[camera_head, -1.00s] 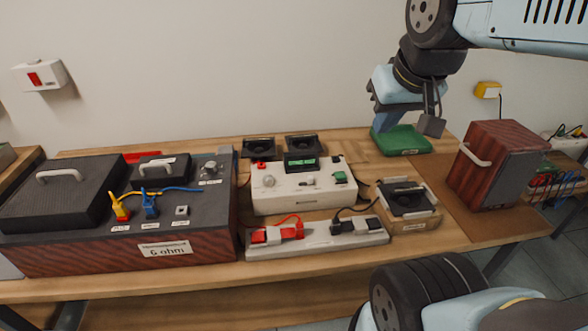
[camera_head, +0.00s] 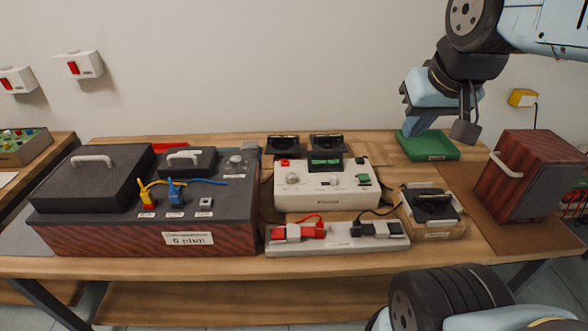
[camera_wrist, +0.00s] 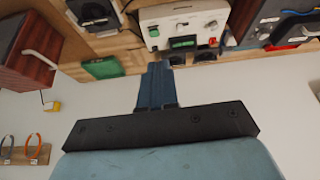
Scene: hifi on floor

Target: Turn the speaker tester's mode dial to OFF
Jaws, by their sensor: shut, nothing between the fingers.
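The speaker tester is most likely the white box (camera_head: 328,199) on the table, with a green-lit display (camera_head: 325,161), a red button (camera_head: 284,162), a green switch (camera_head: 363,179) and a round pale dial (camera_head: 292,178) on its left. The dial's pointer direction is too small to read. The white box also shows upside down in the wrist view (camera_wrist: 183,27). My gripper (camera_head: 413,128) is shut and empty, raised at the right near the green tray (camera_head: 428,147), well apart from the white box. The wrist view shows its fingers (camera_wrist: 156,72) together.
A power strip (camera_head: 340,241) with red and black plugs lies in front. A small speaker on a wooden block (camera_head: 431,206) and a wooden cabinet (camera_head: 530,176) stand right.

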